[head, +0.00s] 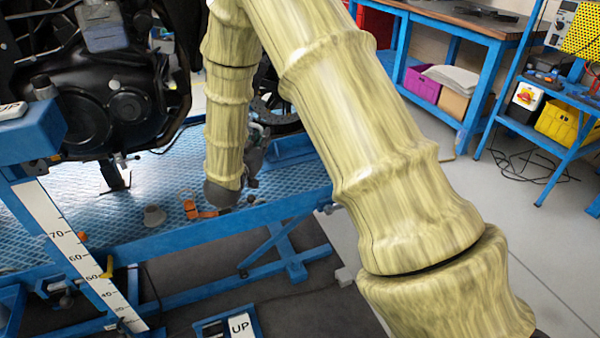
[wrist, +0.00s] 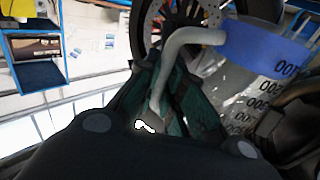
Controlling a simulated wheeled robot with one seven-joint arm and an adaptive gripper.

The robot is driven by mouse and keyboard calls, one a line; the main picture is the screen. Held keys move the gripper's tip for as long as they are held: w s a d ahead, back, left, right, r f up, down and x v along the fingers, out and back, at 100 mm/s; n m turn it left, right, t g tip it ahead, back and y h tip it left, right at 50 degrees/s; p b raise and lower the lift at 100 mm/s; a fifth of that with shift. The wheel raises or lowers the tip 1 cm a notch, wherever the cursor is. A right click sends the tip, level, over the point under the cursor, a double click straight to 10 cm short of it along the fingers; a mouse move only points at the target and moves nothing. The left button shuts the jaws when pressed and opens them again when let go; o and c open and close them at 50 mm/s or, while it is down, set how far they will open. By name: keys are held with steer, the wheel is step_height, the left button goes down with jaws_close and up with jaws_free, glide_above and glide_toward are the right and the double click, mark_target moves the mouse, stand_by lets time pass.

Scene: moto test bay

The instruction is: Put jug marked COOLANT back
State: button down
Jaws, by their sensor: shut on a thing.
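In the wrist view, a measuring jug with a blue upper band (wrist: 262,50) and a clear, graduated body shows at the right, with number marks along its side. Its grey curved handle (wrist: 185,47) runs down between my fingers. My gripper (wrist: 158,108) is shut on this handle; its dark body fills the bottom of the view. The jug looks tilted in this view. I cannot read COOLANT on it. In the head view, my arm comes down over the blue lift bench (head: 270,212), and the arm hides the jug and most of the gripper.
A motorcycle (head: 125,105) stands on the bench at the left. A blue workbench (head: 470,95) holds purple and brown boxes behind.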

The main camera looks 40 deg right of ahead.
steer(key=d+f+m+g+h+b, duration=0.3)
steer(key=d+f+m+g+b, duration=0.2)
steer(key=d+f+b, duration=0.8)
steer(key=shift+s+f+g+b, duration=0.3)
steer(key=shift+f+g+b, duration=0.1)
steer(key=shift+g+b, duration=0.65)
steer(key=shift+d+f, duration=0.1)
steer(key=shift+f+b, duration=2.05)
steer(key=shift+f, duration=1.75)
steer(key=shift+f, duration=0.5)
steer(key=c, duration=1.5)
jaws_free()
steer(key=shift+o, duration=0.2)
